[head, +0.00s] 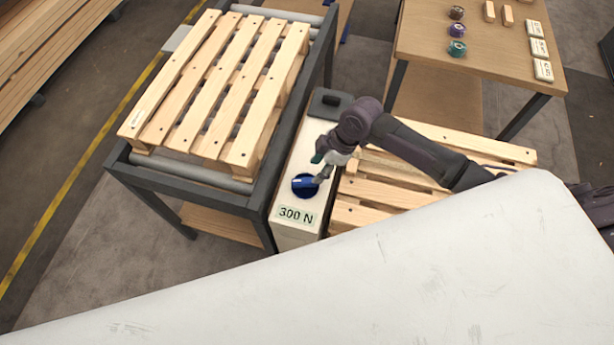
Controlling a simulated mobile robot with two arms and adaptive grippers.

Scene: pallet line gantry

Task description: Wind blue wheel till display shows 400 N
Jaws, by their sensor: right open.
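The blue wheel (304,186) sits on top of a narrow pale cabinet (289,234). The display (296,215) on the cabinet, in front of the wheel, reads 300 N. My right gripper (319,179) is open at the right edge of the wheel, with its fingers pointing down towards it. I cannot tell whether the fingers touch the wheel. My right arm comes in from the right over a low pallet. My left gripper is not in view.
A wooden pallet (212,92) lies on a dark roller frame (190,187) left of the cabinet. Another pallet (368,190) lies low to its right. A wooden table (480,45) with spools, blocks and labelled cards stands at the back right. A large white surface (400,280) fills the front.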

